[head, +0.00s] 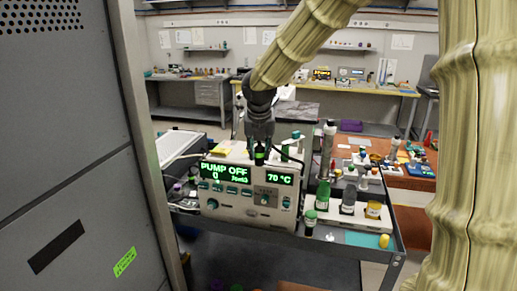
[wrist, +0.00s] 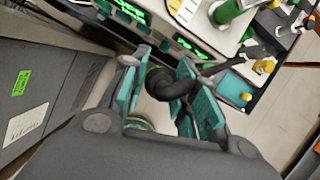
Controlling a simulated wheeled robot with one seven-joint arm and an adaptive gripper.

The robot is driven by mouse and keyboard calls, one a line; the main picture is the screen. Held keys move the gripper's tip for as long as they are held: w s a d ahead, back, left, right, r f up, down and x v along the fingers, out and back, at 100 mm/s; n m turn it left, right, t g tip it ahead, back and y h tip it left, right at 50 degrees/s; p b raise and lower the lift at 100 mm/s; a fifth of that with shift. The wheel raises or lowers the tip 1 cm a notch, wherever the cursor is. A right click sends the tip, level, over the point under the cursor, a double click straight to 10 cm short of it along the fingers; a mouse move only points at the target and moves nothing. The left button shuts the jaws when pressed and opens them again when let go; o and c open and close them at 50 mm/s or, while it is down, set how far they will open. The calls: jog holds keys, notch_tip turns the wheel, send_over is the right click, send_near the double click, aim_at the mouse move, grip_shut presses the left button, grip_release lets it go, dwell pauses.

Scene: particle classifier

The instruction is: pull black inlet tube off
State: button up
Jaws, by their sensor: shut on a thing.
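The tube is thick and bent between the pads, and a dark strand runs off to the right. In the head view a small black piece with a green band (head: 260,155) shows just under the fingertips. Whether the tube is still joined to the unit cannot be told. The unit's display reads PUMP OFF and 70 °C.
The unit stands on a grey cart with a green-capped bottle (head: 323,193), a dark bottle (head: 348,199) and a yellow-labelled bottle (head: 373,209) to its right. A tall grey cabinet (head: 60,170) closes off the left side.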

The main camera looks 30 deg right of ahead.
dwell(0.4)
jog(key=shift+r+p, duration=2.3)
jog(key=shift+p, duration=0.45)
jog(key=shift+r, duration=0.1)
notch_tip(320, 180, up, 3)
jog(key=p, duration=0.4)
